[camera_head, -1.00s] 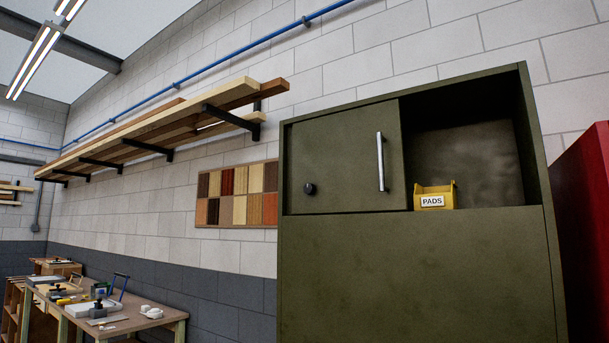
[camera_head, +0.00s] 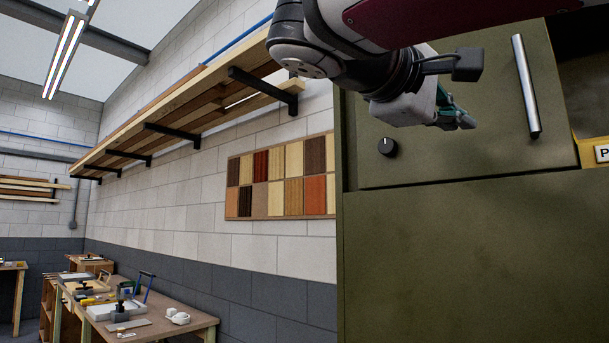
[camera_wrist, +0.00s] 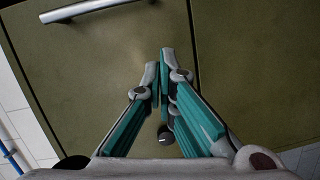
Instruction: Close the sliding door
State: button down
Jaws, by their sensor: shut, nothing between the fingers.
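The sliding door (camera_head: 465,158) is an olive green panel at the upper left of the cabinet. It carries a silver bar handle (camera_head: 526,86) near its right edge. The recess right of the door stands open. My gripper (camera_head: 468,122) is in front of the door, between the black knob (camera_head: 388,147) and the handle, and holds nothing. In the wrist view my gripper (camera_wrist: 162,62) has its teal fingers together, pointing at the panel. The handle (camera_wrist: 92,12) shows at the upper left there, apart from the fingertips. Whether the fingertips touch the panel I cannot tell.
A yellow PADS box (camera_head: 594,151) sits in the open recess, cut off by the right edge. A lumber shelf (camera_head: 190,100) and a veneer sample board (camera_head: 281,178) are on the wall. A workbench (camera_head: 195,330) with tools stands at lower left.

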aim_at(514, 132)
jog(key=shift+h, duration=0.3)
jog(key=x, duration=0.3)
jog(key=r+x, duration=0.1)
jog(key=x, duration=0.2)
jog(key=w+x, duration=0.1)
jog(key=x, duration=0.2)
jog(key=shift+a+r, duration=0.1)
jog(key=shift+r, duration=0.15)
jog(key=s+d, duration=0.1)
jog(key=d, duration=0.1)
jog(key=shift+s+d+f+p, duration=0.2)
jog(key=shift+s+d+p, duration=0.1)
jog(key=shift+s, duration=0.05)
jog(key=shift+s+d+f, duration=0.2)
jog(key=shift+s+d, duration=0.15)
jog(key=shift+d, duration=0.1)
jog(key=s+d+p, duration=0.2)
jog(key=s+d, duration=1.9)
jog(key=shift+p, duration=0.4)
jog(key=shift+s+d, duration=0.1)
jog(key=shift+s, duration=0.05)
